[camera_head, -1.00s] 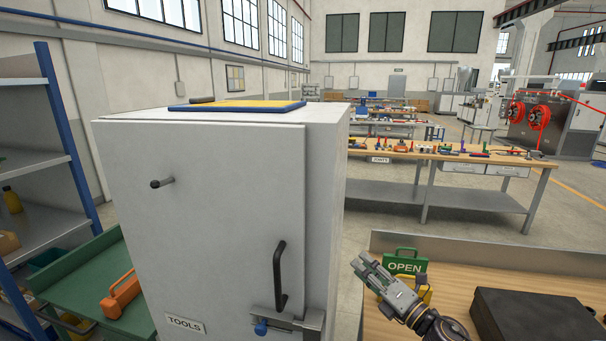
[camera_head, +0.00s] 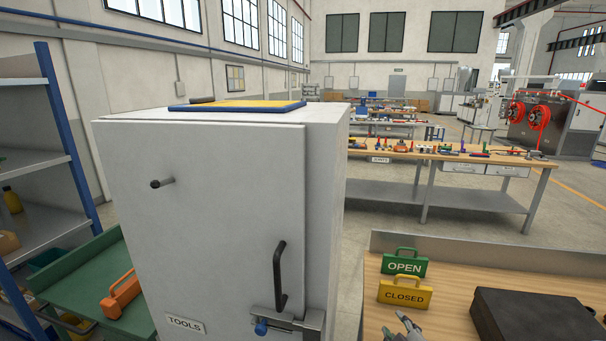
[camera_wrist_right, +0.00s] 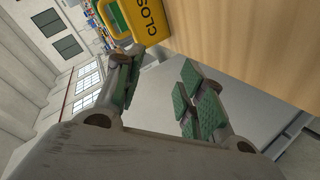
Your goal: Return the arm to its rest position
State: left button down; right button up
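My right gripper (camera_head: 408,328) is at the bottom edge of the head view, in front of the wooden bench, with only its finger end showing. In the right wrist view its two fingers (camera_wrist_right: 158,88) with green pads stand apart with nothing between them. A yellow CLOSED sign (camera_head: 404,293) stands on the bench just beyond the gripper, and its corner also shows in the wrist view (camera_wrist_right: 148,20). A green OPEN sign (camera_head: 404,263) stands behind it. My left gripper is not in view.
A grey TOOLS cabinet (camera_head: 210,220) with a black handle and a latch at its lower right stands left of the bench (camera_head: 455,270). A dark case (camera_head: 535,318) lies on the bench to the right. A green cart (camera_head: 85,270) holds an orange object.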

jog(key=s+f+m+g, duration=0.1)
jog(key=s+f, duration=0.1)
jog(key=s+f+m+g, duration=0.1)
jog(key=s+f+g, duration=0.1)
jog(key=s, duration=0.1)
jog(key=s+f+m+g, duration=0.1)
jog(key=s+f+m, duration=0.1)
jog(key=s, duration=0.1)
jog(key=shift+s+a, duration=0.1)
jog(key=shift+s, duration=0.15)
jog(key=s+a+f+m+g+y, duration=0.1)
jog(key=s+f+m+g, duration=0.15)
jog(key=s, duration=0.35)
jog(key=s+a+f+m+g, duration=0.1)
jog(key=s+g, duration=0.2)
jog(key=s, duration=0.2)
notch_tip(320, 180, down, 33)
jog(key=s+g, duration=0.1)
jog(key=s, duration=0.2)
jog(key=s+d+f, duration=0.2)
jog(key=s+f, duration=0.8)
jog(key=s, duration=0.1)
jog(key=s+d+f+g, duration=0.1)
jog(key=s+d+f, duration=0.1)
jog(key=s+f, duration=0.8)
jog(key=shift+s+n, duration=0.35)
jog(key=shift+s, duration=0.1)
jog(key=shift+o, duration=0.4)
jog(key=shift+d, duration=0.1)
